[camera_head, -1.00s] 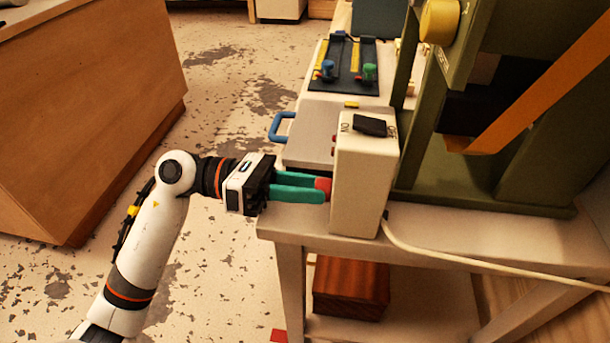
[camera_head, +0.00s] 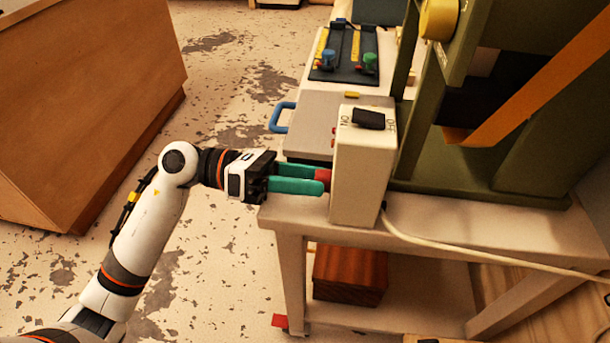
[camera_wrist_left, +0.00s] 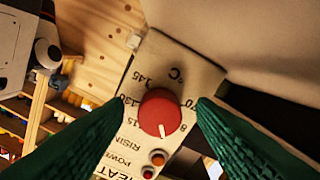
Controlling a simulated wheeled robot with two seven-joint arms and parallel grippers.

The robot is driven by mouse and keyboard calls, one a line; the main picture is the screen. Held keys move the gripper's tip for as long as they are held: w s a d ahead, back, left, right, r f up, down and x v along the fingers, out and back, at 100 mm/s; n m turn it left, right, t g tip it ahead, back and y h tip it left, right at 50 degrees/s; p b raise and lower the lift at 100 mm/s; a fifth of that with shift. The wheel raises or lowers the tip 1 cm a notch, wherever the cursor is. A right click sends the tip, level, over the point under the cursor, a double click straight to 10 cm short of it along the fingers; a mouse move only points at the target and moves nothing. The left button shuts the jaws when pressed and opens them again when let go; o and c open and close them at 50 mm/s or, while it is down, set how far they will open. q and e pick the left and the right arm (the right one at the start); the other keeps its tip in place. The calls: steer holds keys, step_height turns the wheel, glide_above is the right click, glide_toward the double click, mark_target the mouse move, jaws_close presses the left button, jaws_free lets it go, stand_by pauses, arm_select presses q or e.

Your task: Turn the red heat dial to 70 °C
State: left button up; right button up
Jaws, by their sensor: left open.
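The red heat dial (camera_wrist_left: 160,112) is on the pale face of the control box (camera_head: 362,165). In the wrist view its white mark points down and slightly right, between the printed 115 and a partly hidden number starting with 8. The 70 is printed at the dial's right, beside the fingertip. My left gripper (camera_head: 316,179) is open at the box's left side; its green fingers are on either side of the dial, with small gaps showing in the wrist view (camera_wrist_left: 160,104). In the head view only part of the dial (camera_head: 324,177) shows. My right gripper is not in view.
A black switch (camera_head: 368,119) marked ON and OFF tops the box, which stands on a pale bench (camera_head: 420,232). A cable (camera_head: 450,257) runs right. The green machine frame (camera_head: 480,180) is close behind. A blue handle (camera_head: 280,118) sticks out beyond the gripper.

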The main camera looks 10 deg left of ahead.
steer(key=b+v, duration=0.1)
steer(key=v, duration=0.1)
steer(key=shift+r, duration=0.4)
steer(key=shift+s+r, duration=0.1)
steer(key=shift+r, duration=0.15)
arm_select(q)
steer(key=a, duration=1.2)
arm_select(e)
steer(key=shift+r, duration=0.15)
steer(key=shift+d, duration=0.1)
